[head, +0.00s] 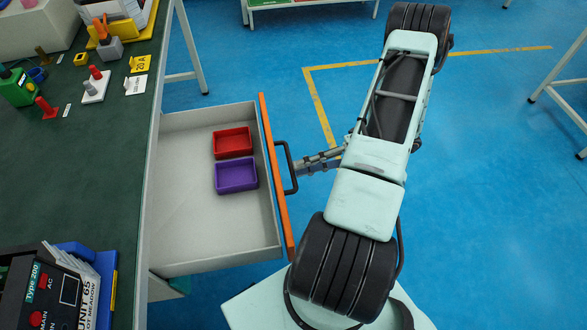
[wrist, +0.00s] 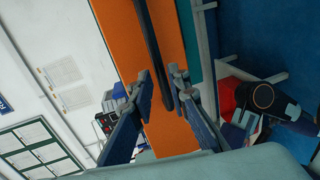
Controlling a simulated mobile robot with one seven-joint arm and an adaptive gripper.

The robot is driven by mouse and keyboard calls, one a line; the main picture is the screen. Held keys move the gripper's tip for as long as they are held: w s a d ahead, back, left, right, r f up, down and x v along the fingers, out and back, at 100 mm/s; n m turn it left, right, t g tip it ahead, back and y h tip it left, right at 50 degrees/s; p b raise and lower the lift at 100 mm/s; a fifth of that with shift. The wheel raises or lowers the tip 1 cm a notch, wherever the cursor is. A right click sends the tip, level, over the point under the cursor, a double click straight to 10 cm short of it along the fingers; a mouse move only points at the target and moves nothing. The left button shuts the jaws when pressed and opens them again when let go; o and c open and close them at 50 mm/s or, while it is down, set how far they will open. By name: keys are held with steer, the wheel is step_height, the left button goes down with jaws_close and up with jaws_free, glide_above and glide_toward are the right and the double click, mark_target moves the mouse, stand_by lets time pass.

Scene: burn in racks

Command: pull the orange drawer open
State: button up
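The orange drawer front (head: 276,180) stands well out from the bench, and the grey drawer box (head: 190,225) behind it is open to view. A black bar handle (head: 289,168) is fixed on the front. My gripper (head: 303,166) is at the handle, on the outer side of the front. In the wrist view, the orange front (wrist: 120,30) fills the middle. The dark handle (wrist: 150,40) runs between the two spread fingers of my gripper (wrist: 160,78). The right finger is close to the bar; a gap shows on the left. Contact cannot be told.
A red tray (head: 233,143) and a purple tray (head: 236,176) lie inside the drawer. The green bench top (head: 75,175) carries a black unit (head: 45,290) and small parts. Blue floor (head: 480,200) is clear to the right, beyond my arm.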

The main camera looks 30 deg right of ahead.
steer(key=v, duration=0.8)
steer(key=shift+d, duration=0.2)
steer(key=shift+s, duration=0.1)
